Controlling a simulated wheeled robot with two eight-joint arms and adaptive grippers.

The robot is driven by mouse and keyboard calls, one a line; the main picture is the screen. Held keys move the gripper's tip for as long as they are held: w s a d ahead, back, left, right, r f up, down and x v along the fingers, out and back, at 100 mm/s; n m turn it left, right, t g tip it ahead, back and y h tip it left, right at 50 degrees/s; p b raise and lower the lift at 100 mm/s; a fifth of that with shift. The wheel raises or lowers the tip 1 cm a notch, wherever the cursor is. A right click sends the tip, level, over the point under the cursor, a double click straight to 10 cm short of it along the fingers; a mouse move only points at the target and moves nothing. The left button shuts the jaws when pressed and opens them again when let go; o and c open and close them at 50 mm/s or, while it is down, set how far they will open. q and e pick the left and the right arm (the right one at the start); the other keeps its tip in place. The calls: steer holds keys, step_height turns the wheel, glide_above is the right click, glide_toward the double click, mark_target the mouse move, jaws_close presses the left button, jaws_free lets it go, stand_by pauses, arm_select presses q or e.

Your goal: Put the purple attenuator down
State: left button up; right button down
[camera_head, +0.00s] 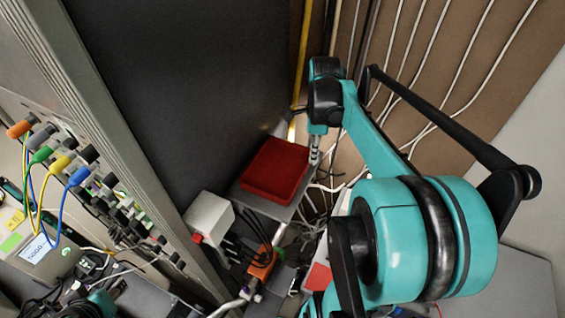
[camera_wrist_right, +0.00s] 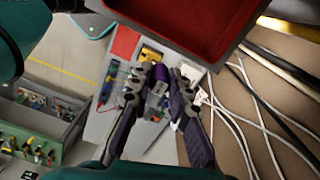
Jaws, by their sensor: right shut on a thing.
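My right arm reaches up and inward from the right in the head view, with its gripper (camera_head: 316,150) small beside the red tray (camera_head: 275,168). In the right wrist view, my right gripper (camera_wrist_right: 160,80) has its two dark jointed fingers closed on a small purple attenuator (camera_wrist_right: 158,90), which is partly hidden between the fingertips. The red tray (camera_wrist_right: 190,22) fills the top of that view, just beyond the fingertips. The attenuator cannot be made out in the head view. My left gripper does not show.
A white box (camera_head: 208,217) and an orange device (camera_head: 262,265) stand near the red tray. A tall dark cabinet (camera_head: 180,90) rises at left, beside a panel with coloured plugs (camera_head: 62,162). White cables (camera_head: 415,60) run along the brown surface. A yellow item (camera_wrist_right: 150,53) lies near the fingers.

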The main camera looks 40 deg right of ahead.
steer(key=w+a+f, duration=0.1)
steer(key=w, duration=0.1)
steer(key=w+a+f, duration=0.2)
steer(key=w+a+f+p, duration=0.1)
steer(key=w+f, duration=0.1)
steer(key=shift+w+a+f, duration=0.1)
steer(key=shift+w+a, duration=0.05)
steer(key=shift+w, duration=0.1)
step_height(320, 180, down, 3)
steer(key=shift+f, duration=0.1)
steer(key=shift+w, duration=0.1)
steer(key=shift+f, duration=0.45)
steer(key=c, duration=1.4)
jaws_free()
steer(key=shift+r, duration=0.1)
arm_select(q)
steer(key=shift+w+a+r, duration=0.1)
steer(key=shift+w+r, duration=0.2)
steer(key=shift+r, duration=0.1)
